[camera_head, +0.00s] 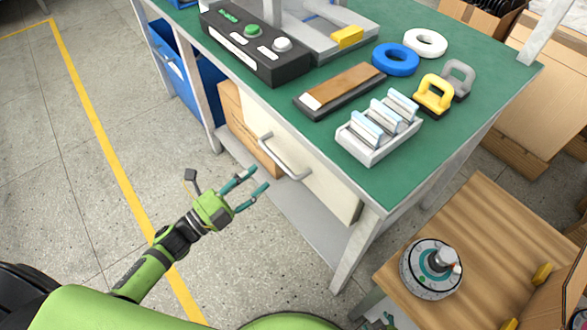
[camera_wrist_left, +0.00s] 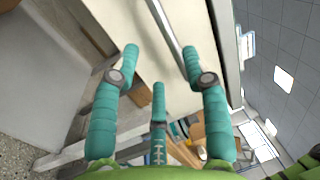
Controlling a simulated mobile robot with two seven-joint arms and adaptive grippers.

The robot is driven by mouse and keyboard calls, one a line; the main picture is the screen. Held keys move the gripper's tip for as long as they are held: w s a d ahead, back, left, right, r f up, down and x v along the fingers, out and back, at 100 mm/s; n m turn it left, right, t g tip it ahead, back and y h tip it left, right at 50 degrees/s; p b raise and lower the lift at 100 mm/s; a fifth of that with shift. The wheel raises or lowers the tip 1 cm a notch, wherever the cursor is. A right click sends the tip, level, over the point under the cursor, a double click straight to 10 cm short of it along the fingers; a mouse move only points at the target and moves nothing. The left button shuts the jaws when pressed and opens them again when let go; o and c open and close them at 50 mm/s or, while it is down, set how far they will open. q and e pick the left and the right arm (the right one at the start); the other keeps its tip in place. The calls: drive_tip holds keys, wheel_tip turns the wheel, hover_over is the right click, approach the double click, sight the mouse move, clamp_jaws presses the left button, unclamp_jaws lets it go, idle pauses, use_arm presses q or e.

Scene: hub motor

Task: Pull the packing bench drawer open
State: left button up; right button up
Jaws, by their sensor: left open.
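The packing bench drawer (camera_head: 320,185) has a cream front under the green bench top (camera_head: 420,158). It looks shut, flush beneath the top. Its grey bar handle (camera_head: 284,158) stands out from the front. My left gripper (camera_head: 262,178) is open and empty, a little to the left of the handle and apart from it. In the left wrist view, the left gripper's teal fingers (camera_wrist_left: 160,62) are spread, with the handle bar (camera_wrist_left: 166,30) beyond and between the tips. The drawer front (camera_wrist_left: 205,50) fills the space behind it.
On the bench are a black button box (camera_head: 255,48), a white rack of packets (camera_head: 378,130), a brown-topped block (camera_head: 340,88) and tape rolls (camera_head: 396,60). A wooden table with a round device (camera_head: 425,278) stands at the right. The floor at left is clear.

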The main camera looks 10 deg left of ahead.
sight(276, 160)
use_arm(q)
drive_tip(key=shift+m, duration=0.3)
drive_tip(key=x, duration=0.7)
drive_tip(key=shift+d+r+p, duration=0.2)
drive_tip(key=shift+r+p, duration=0.1)
drive_tip(key=shift+r, duration=0.1)
drive_tip(key=shift+c, duration=0.4)
clamp_jaws()
